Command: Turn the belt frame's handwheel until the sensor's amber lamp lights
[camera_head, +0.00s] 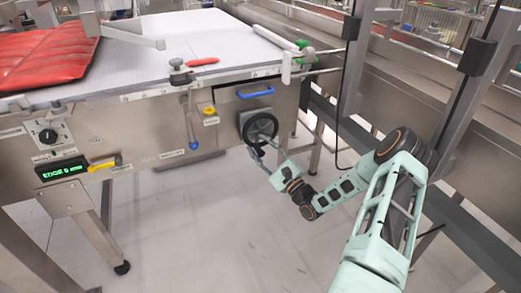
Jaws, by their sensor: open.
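The handwheel (248,124) is a dark-rimmed wheel with a grey face on the front panel of the belt frame (140,150). My gripper (263,147) is open at the wheel's lower edge, with its fingers pointing up towards the rim. I cannot tell whether a finger touches the rim. A small grey device (180,70) with a dark knob stands on the belt's front edge and may be the sensor. I see no lit amber lamp on it. A green display (62,170) on the lower left panel reads "EDGE" and what looks like 0.
A blue handle (255,91) sits just above the wheel. A blue-tipped lever (192,125) and yellow knob (209,111) are to its left. Red packs (45,55) lie on the white belt (215,38). Steel posts and rails stand close on the right. Floor in front is clear.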

